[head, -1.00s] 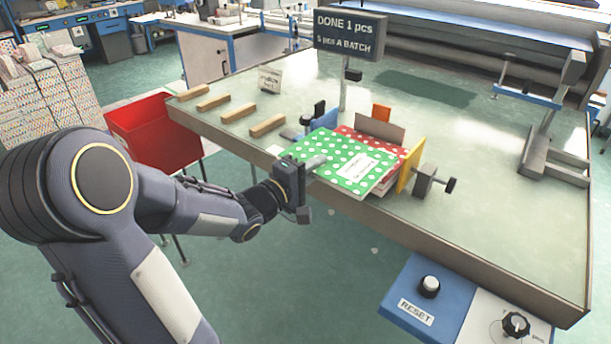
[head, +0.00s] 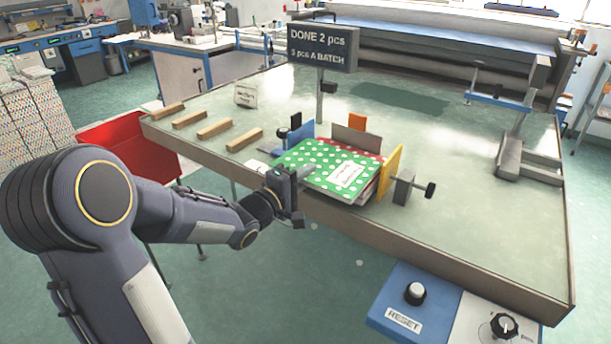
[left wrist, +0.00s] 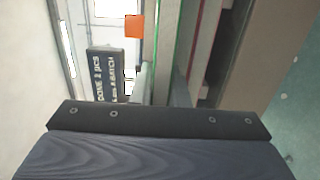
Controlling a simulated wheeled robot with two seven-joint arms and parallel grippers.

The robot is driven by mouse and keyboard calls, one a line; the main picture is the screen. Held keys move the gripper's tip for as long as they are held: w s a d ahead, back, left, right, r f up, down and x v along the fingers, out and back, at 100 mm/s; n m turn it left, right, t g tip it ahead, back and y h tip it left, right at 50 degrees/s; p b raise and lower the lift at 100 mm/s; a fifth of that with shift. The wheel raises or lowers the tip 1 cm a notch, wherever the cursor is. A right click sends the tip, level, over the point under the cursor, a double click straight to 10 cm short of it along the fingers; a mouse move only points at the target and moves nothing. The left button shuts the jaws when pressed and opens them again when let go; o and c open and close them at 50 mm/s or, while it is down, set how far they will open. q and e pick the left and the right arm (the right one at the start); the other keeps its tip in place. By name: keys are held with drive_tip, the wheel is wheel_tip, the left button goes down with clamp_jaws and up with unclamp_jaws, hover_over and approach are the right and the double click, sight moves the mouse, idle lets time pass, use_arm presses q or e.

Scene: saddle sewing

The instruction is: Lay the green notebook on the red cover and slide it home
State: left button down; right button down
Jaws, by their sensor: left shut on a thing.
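The green notebook (head: 318,163) with white dots and a white label lies flat on the red cover (head: 368,156) with white dots. Only a strip of the red cover shows, at the back and right edges. The stack sits between a yellow plate (head: 390,172) on the right and a grey-brown plate (head: 356,139) behind. My left gripper (head: 300,178) is shut on the green notebook at its front left edge. The wrist view shows thin green and red edges close beyond the gripper body; the fingertips are hidden there. My right gripper is not in view.
A sign (head: 322,47) reads "DONE 2 pcs, 5 pcs A BATCH". Several wooden bars (head: 215,129) lie on the table's left side. Blue (head: 301,134) and orange (head: 357,121) stops stand around the stack. A red bin (head: 130,143) is at the left. The table's right part is largely clear.

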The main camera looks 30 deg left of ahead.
use_arm(q)
drive_tip(key=shift+f, duration=0.3)
idle(0.5)
drive_tip(key=c, duration=1.3)
unclamp_jaws()
drive_tip(key=shift+f+b, duration=0.2)
drive_tip(key=shift+b, duration=0.15)
drive_tip(key=shift+s+a+p, duration=0.2)
drive_tip(key=shift+s+p, duration=0.2)
drive_tip(key=shift+s, duration=2.1)
drive_tip(key=shift+s+a+p, duration=0.2)
drive_tip(key=shift+s+p, duration=0.2)
drive_tip(key=shift+s, duration=2.1)
